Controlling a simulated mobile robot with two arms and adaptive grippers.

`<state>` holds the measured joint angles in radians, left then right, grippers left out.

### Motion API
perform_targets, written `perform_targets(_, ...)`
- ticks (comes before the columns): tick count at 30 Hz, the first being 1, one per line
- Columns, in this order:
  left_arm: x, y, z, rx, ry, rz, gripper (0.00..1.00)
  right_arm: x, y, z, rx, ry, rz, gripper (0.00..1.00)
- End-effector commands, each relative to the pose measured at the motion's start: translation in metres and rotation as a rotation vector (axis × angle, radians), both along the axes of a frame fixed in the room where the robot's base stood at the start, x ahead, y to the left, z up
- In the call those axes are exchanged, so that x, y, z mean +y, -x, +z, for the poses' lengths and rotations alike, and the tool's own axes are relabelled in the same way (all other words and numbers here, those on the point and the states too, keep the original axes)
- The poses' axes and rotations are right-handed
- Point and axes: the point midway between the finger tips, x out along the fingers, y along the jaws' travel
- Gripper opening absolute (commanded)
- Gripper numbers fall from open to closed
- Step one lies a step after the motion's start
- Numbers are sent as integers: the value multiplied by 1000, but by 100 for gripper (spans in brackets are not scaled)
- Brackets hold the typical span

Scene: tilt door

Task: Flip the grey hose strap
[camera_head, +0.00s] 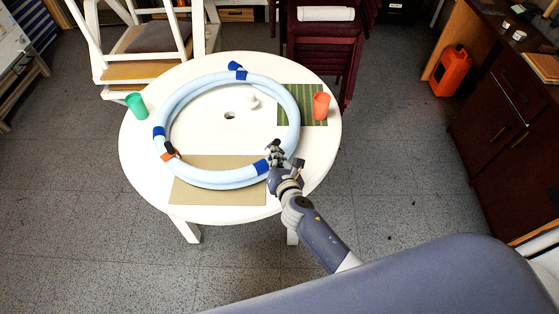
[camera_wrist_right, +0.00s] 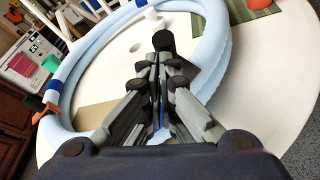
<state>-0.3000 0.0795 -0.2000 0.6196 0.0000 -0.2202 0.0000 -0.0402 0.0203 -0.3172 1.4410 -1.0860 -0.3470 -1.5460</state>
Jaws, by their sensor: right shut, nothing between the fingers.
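A light blue hose ring (camera_head: 176,102) lies on a round white table, with blue bands (camera_head: 158,132) around it. My right gripper (camera_head: 275,150) is shut and empty over the ring's near right part, beside a blue band (camera_head: 262,167). In the right wrist view its fingers (camera_wrist_right: 162,65) are together above the hose (camera_wrist_right: 212,65). A dark round-ended piece (camera_wrist_right: 163,40) shows at the fingertips; I cannot tell whether it belongs to the grey strap. I cannot make out the grey strap clearly; the gripper may hide it. My left gripper is not in view.
An orange and black piece (camera_head: 170,152) sits on the ring's left side. A green cup (camera_head: 136,106) and an orange cup (camera_head: 321,106) stand outside the ring. A small white object (camera_head: 252,101) is inside it. A tan mat (camera_head: 218,195) and a green striped mat (camera_head: 290,93) lie beneath.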

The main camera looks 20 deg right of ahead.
Motion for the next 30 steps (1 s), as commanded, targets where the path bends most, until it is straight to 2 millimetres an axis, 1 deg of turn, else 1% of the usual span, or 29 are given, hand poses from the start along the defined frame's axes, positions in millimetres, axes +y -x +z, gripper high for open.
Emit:
perform_targets(6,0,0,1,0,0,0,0,1,-4,3,-5,2,0,0)
perform_targets(30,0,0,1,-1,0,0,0,4,-8,2,-3,1,0,0)
